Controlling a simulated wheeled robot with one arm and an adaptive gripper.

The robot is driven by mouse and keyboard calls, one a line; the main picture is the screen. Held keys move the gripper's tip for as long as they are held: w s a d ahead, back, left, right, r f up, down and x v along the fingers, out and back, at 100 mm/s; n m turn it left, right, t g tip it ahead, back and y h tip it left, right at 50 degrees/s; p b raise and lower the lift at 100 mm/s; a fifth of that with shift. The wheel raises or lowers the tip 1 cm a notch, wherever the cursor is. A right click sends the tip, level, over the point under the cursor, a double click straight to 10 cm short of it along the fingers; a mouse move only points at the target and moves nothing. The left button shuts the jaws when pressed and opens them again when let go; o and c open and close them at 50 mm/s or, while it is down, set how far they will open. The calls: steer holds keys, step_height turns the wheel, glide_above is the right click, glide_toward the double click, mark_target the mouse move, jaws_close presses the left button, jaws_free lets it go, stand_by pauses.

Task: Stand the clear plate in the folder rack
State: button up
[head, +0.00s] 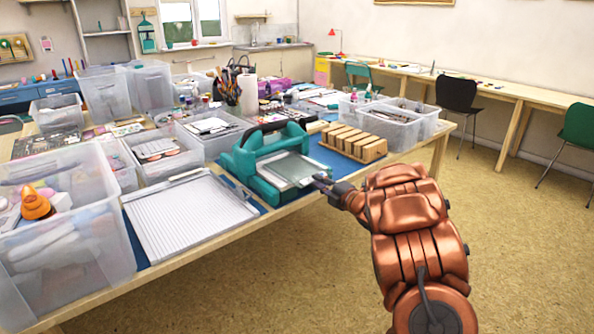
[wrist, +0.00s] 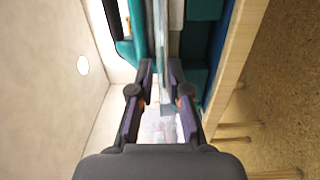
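The clear plate (head: 296,167) lies flat at the front of a teal press machine (head: 262,148), on its platform at the table edge. My gripper (head: 324,181) is at the plate's near right corner. In the wrist view the plate shows edge-on as a pale thin strip (wrist: 162,50) between the two fingers of my gripper (wrist: 162,78). The fingers stand apart, one on each side of the plate, with a gap visible; contact is not clear. The wooden folder rack (head: 352,141) with several slots stands to the right of the press and looks empty.
A white ridged board (head: 188,215) lies left of the press. Clear bins crowd the left, with a large one (head: 62,240) at the front. A divided clear bin (head: 392,124) stands behind the rack. The floor right of the table is open.

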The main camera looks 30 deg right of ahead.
jaws_close()
steer(key=shift+r, duration=0.15)
steer(key=shift+s+d+r, duration=0.1)
steer(key=shift+s+r, duration=0.2)
steer(key=shift+r, duration=0.2)
steer(key=shift+s+r, duration=0.25)
steer(key=shift+r, duration=0.2)
steer(key=s+d+r, duration=0.2)
steer(key=s+r, duration=0.1)
steer(key=s, duration=0.6)
steer(key=s+d+r, duration=0.2)
steer(key=s+r, duration=0.2)
steer(key=s, duration=0.6)
steer(key=shift+s+d+p, duration=0.3)
steer(key=shift+p, duration=0.05)
steer(key=shift+r, duration=0.1)
